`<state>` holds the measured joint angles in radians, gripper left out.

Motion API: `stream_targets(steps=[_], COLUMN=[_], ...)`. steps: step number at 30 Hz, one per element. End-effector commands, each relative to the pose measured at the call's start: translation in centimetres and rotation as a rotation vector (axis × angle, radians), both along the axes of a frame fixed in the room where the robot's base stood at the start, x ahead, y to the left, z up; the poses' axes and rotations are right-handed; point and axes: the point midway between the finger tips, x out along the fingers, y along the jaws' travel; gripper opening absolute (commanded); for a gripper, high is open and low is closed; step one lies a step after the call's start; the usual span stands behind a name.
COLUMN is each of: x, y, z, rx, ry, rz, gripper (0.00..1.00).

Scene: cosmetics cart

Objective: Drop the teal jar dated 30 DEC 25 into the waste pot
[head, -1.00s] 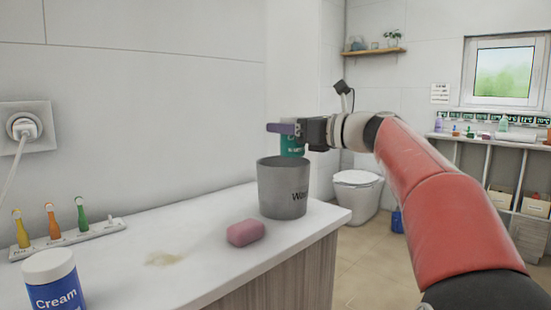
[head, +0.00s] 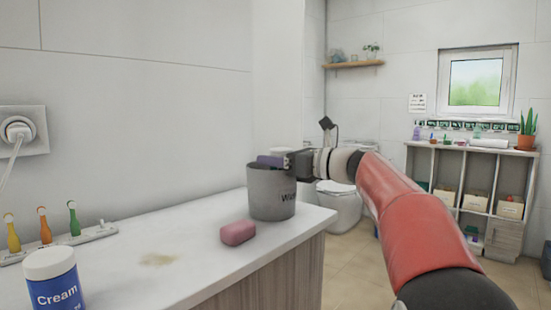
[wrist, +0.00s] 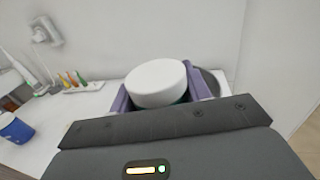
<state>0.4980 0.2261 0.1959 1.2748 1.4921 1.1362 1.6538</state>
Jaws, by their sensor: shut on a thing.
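The pot's rim (wrist: 212,80) shows behind the fingers in the wrist view.
A pink soap bar (head: 238,232) lies in front of the pot. A blue and white cream jar (head: 53,283) stands at the near left.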

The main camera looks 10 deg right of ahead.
Motion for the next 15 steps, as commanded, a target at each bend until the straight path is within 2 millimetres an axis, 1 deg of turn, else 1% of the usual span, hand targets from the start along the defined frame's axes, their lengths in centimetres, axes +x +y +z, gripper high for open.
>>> stream_targets(steps=[4, 7, 8, 12, 13, 15], x=[-0.03, -0.03, -0.02, -0.02, -0.02, -0.02], y=[0.01, 0.01, 0.01, 0.01, 0.01, 0.01], z=[-0.49, -0.45, -0.48, -0.47, -0.47, -0.47], rx=[0.0, 0.001, 0.0, 0.0, 0.0, 0.0], ry=[0.0, -0.001, 0.0, 0.0, 0.0, 0.0], rz=[0.0, 0.0, 0.0, 0.0, 0.0, 0.0], gripper=[0.18, 0.18, 0.49, 0.67, 0.7, 0.7])
